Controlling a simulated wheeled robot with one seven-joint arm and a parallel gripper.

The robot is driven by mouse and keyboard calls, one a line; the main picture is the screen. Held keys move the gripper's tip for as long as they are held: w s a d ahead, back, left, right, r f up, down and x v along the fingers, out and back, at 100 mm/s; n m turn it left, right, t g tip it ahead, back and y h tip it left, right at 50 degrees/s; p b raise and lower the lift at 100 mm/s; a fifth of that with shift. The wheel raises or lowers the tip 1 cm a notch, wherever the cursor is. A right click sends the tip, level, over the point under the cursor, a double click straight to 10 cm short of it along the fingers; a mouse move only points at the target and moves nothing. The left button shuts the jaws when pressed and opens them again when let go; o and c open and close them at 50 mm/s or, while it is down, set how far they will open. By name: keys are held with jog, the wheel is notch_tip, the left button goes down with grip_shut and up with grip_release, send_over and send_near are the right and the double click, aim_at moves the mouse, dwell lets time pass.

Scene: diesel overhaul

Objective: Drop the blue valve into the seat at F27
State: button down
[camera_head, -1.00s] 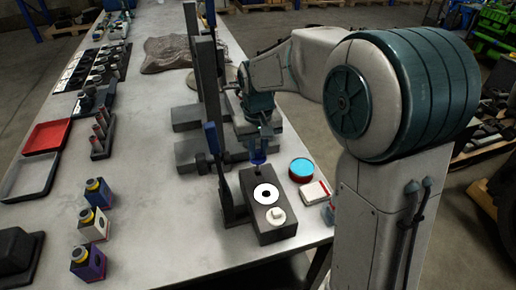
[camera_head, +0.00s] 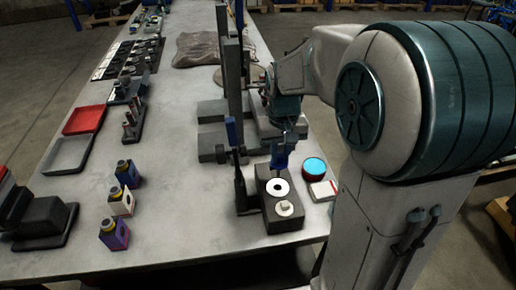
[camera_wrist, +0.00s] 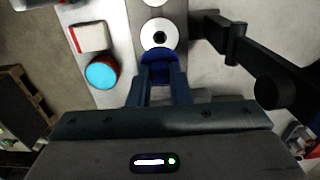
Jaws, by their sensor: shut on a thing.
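My gripper (camera_head: 283,146) is shut on the blue valve (camera_head: 280,158), just behind the dark block (camera_head: 268,218) at the table's near right part. In the wrist view the blue valve (camera_wrist: 159,57) sits between the two fingers of my gripper (camera_wrist: 160,74). A white ring with a dark hole (camera_head: 271,187) is on top of the block; it also shows in the wrist view (camera_wrist: 147,36), just beyond the valve. The valve appears above and apart from the hole. No F27 label is legible. The valve's lower end is hard to make out.
A second white round spot with a pale square piece (camera_head: 285,208) is on the block. A round tin with a blue top (camera_head: 314,167) and a white-red box (camera_head: 322,191) stand at right. A dark upright stand (camera_head: 240,190) is close at left. Small bottles (camera_head: 121,202) stand farther left.

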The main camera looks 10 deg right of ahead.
aim_at(279, 172)
jog(key=shift+s+d, duration=0.1)
jog(key=shift+s, duration=0.1)
jog(key=shift+f+b, duration=1.3)
jog(key=shift+f, duration=0.3)
jog(key=shift+f, duration=0.15)
jog(key=shift+f+b, duration=0.45)
jog(key=shift+f, duration=0.05)
jog(key=shift+f, duration=0.25)
jog(key=shift+f+b, duration=0.35)
jog(key=shift+b, duration=0.1)
jog(key=shift+f, duration=0.2)
dwell(0.3)
jog(key=shift+f+b, duration=0.4)
jog(key=shift+b, duration=0.05)
jog(key=shift+f, duration=0.1)
